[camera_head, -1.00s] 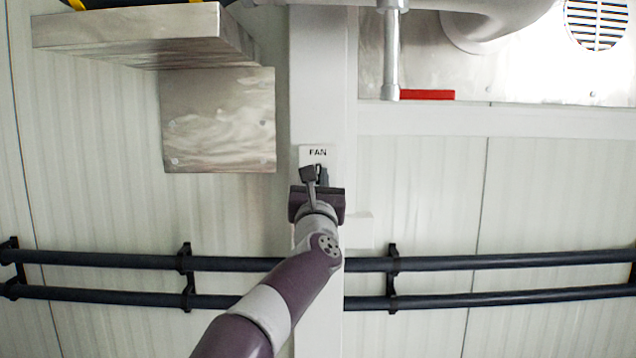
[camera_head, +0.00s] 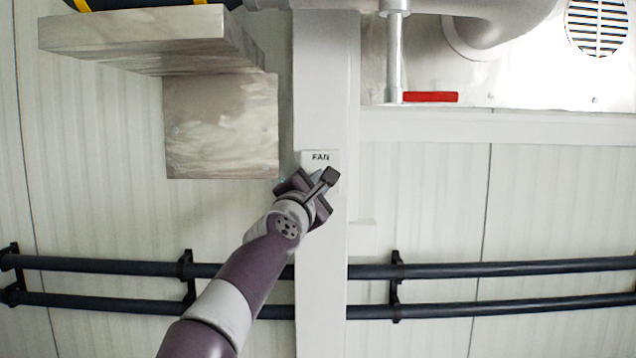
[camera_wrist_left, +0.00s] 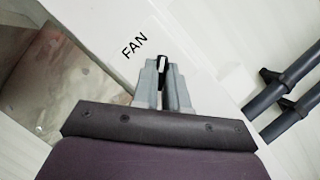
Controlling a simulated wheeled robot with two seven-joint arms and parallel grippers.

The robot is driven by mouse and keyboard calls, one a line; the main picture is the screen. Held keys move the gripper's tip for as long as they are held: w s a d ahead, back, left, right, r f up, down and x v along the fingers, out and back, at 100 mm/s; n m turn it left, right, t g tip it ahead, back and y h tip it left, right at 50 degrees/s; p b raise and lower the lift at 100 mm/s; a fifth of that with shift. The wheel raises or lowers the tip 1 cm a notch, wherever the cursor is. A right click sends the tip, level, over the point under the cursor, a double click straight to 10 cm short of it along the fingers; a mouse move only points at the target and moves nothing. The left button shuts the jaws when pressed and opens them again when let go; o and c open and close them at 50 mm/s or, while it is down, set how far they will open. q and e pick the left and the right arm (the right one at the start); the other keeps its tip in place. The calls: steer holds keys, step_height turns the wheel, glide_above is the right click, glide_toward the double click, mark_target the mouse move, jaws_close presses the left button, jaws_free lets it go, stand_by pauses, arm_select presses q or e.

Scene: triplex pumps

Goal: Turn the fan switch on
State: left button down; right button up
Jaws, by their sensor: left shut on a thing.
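The fan switch (camera_wrist_left: 163,61) is a small black knob with a white mark, on the white post below the FAN label (camera_wrist_left: 135,44). The label also shows in the head view (camera_head: 320,157). My left gripper (camera_wrist_left: 162,72) is shut on the knob, one grey fingertip on each side. In the wrist view the white mark runs in line with the fingers, while the label is tilted. In the head view my left gripper (camera_head: 319,183) is tilted toward the upper right and hides the knob. My right gripper is out of view.
A metal box (camera_head: 221,128) and a thick metal shelf (camera_head: 135,38) are left of the post. Two dark horizontal rails (camera_head: 480,270) run low along the wall. A red handle (camera_head: 430,97) on a pipe is at upper right. The wall right of the post is mostly clear.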

arm_select(q)
steer(key=m+g+p, duration=0.1)
steer(key=m, duration=0.2)
steer(key=m+g+p, duration=0.1)
steer(key=m+g, duration=0.1)
steer(key=m, duration=0.2)
steer(key=shift+m+h, duration=0.3)
steer(key=shift+f, duration=0.1)
stand_by(0.3)
steer(key=c, duration=1.2)
jaws_free()
steer(key=shift+o, duration=0.2)
steer(key=b+v, duration=0.9)
steer(key=v, duration=0.4)
steer(key=shift+d+r+b, duration=0.25)
steer(key=shift+b, duration=0.15)
